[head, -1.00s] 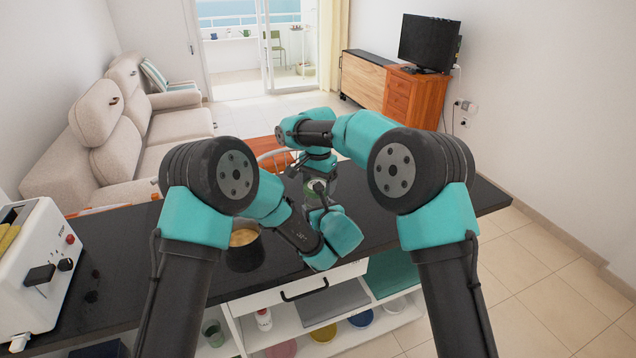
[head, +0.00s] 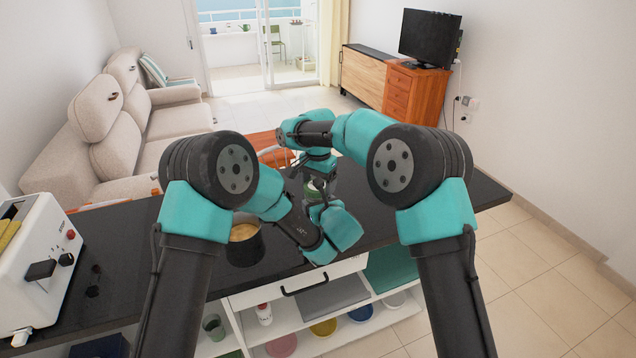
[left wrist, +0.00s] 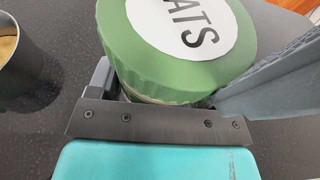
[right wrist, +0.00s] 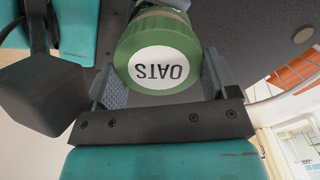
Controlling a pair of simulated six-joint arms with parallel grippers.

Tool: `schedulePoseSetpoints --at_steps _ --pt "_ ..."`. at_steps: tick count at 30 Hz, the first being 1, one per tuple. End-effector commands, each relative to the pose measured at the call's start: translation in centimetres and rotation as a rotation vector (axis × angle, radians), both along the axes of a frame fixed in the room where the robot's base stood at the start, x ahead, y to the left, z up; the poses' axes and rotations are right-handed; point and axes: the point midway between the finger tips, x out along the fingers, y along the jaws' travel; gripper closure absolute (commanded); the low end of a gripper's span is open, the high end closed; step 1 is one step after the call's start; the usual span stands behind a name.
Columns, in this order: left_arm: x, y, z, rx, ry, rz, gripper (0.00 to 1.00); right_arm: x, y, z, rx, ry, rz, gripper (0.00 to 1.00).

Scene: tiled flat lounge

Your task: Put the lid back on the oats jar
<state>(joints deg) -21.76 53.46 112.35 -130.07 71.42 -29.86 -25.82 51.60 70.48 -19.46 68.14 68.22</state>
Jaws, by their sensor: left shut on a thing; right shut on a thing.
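The green lid with a white OATS label shows large in the left wrist view (left wrist: 190,45) and in the right wrist view (right wrist: 158,50). My right gripper (head: 318,180) comes from above and is shut on the lid. My left gripper (head: 318,203) comes from the front and is shut on the oats jar (left wrist: 150,98), just below the lid. The lid sits over the jar's mouth, roughly in line with it. I cannot tell whether it is fully seated. Most of the jar is hidden by the lid and my grippers.
A dark pot with tan contents (head: 245,243) stands on the black counter (head: 130,245), left of my left gripper. A white toaster (head: 35,270) is at the far left. Shelves with bowls (head: 323,327) are below. The counter's right end is clear.

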Motion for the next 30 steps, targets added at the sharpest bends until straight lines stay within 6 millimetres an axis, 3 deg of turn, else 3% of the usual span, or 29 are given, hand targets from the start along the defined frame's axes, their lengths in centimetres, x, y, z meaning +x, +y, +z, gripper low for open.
schedulePoseSetpoints --at_steps 30 --pt "0.0 0.0 0.0 0.000 0.000 0.000 0.70 0.0 0.0 -1.6 -0.001 0.003 0.000 0.43"
